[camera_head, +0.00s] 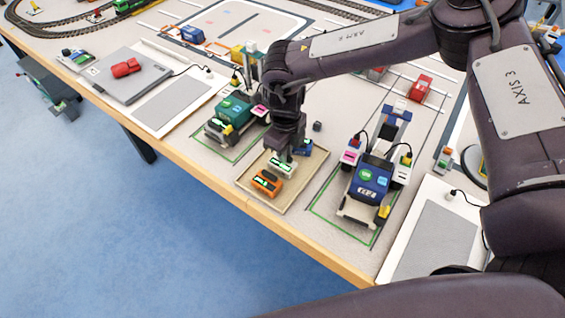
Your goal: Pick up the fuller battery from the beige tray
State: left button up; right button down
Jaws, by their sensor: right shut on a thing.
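The beige tray (254,199) lies near the table's front edge. An orange battery (267,184) with a small green display lies in its front part. Behind it is a white battery (281,166) with green marks, directly under my right gripper (287,155). A blue block, probably another battery (304,148), shows partly behind the gripper. My right gripper points down and is shut on the white battery, low over the tray; the fingertips are partly hidden. The charge marks are too small to compare surely. My left gripper is out of view.
A green toy vehicle (232,116) stands left of the tray and a blue one (368,182) stands right of it, both close. A small dark cube (317,126) lies behind the tray.

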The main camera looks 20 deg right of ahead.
jog(key=shift+r, duration=0.15)
jog(key=shift+r+p, duration=3.05)
jog(key=shift+r, duration=0.35)
